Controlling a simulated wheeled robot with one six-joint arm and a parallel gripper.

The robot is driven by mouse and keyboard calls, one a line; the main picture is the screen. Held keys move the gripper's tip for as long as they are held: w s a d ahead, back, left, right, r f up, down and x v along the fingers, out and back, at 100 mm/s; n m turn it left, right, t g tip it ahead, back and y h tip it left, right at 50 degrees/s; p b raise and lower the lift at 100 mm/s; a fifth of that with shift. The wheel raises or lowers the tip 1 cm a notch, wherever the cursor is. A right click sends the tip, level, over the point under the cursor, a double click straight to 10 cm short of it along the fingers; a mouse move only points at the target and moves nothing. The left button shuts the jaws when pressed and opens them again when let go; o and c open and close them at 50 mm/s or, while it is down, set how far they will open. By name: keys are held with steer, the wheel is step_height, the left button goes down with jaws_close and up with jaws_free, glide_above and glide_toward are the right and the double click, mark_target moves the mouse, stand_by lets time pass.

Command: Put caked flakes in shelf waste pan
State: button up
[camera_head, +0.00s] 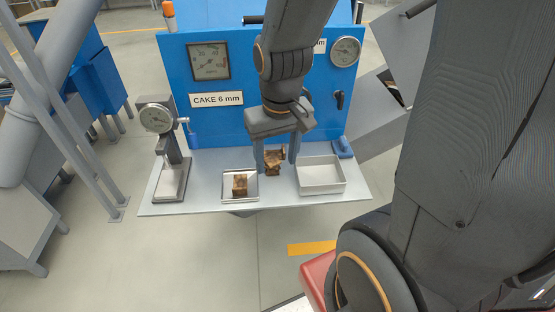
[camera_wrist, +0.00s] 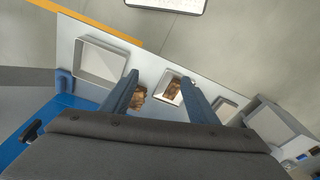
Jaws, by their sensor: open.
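A brown lump of caked flakes (camera_head: 274,161) shows at the shelf between the fingers of my gripper (camera_head: 276,166). The gripper is open and points down; I cannot tell whether either finger touches the lump. In the wrist view the lump (camera_wrist: 138,97) appears beside the left finger of my gripper (camera_wrist: 160,78), partly hidden by it. A second brown lump (camera_head: 239,185) sits in a small shallow tray (camera_head: 227,195) to the left. A pale, empty, square-walled pan (camera_head: 322,188) stands on the shelf right of the gripper; it also shows in the wrist view (camera_wrist: 79,60).
The grey shelf (camera_head: 205,166) fronts a blue panel with gauges and a "CAKE 6 mm" label (camera_head: 216,100). A dial gauge on a stand (camera_head: 170,175) occupies the shelf's left end. A small blue object (camera_head: 343,148) lies behind the pan, at right.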

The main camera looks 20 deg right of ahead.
steer(key=shift+o, duration=0.5)
steer(key=shift+s+a+r, duration=0.1)
steer(key=shift+s+a, duration=0.05)
steer(key=shift+s, duration=0.4)
steer(key=m+t+h, duration=0.1)
steer(key=m+t, duration=0.2)
glide_above(272, 161)
steer(key=s, duration=0.2)
step_height(272, 161, down, 13)
steer(key=x, duration=0.2)
steer(key=b+x, duration=0.1)
steer(key=x, duration=0.4)
steer(key=shift+s+a+b, duration=0.2)
steer(key=shift+a+b, duration=0.05)
steer(key=shift+b, duration=0.05)
steer(key=c, duration=1.3)
